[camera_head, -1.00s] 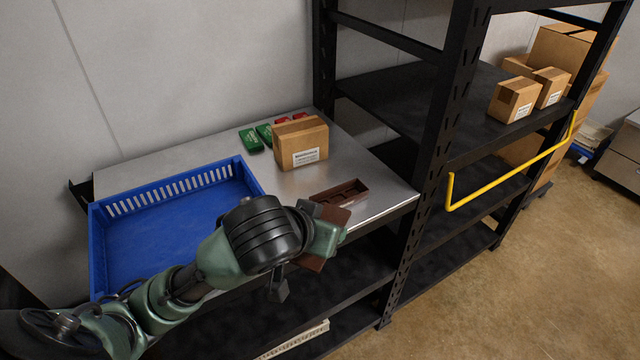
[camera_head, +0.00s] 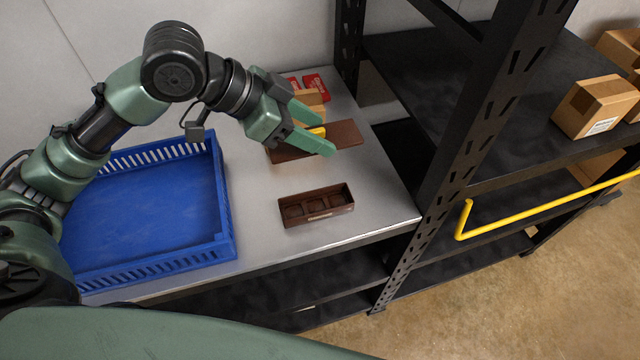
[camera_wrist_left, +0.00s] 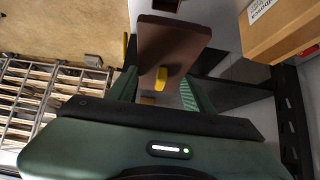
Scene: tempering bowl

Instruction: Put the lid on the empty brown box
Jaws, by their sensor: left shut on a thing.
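The brown box (camera_head: 316,212) stands open on the grey table, near its front edge, and its several compartments look empty. The lid (camera_head: 345,135) is a flat brown panel with a yellow knob (camera_head: 318,131). My left gripper (camera_head: 323,136) is shut on the lid's knob and holds it behind the box in the picture, apart from it. The left wrist view shows the lid (camera_wrist_left: 170,45) and its yellow knob (camera_wrist_left: 161,78) between the fingers. Part of the brown box (camera_wrist_left: 166,5) shows at that view's top edge. My right gripper is not in view.
A blue crate (camera_head: 222,245) stands left of the brown box. A cardboard box (camera_head: 311,99) sits behind the lid, partly hidden, with red packets (camera_head: 314,82) beyond. A black shelf rack (camera_head: 465,150) with a yellow bar (camera_head: 540,203) stands right. Bare table surrounds the brown box.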

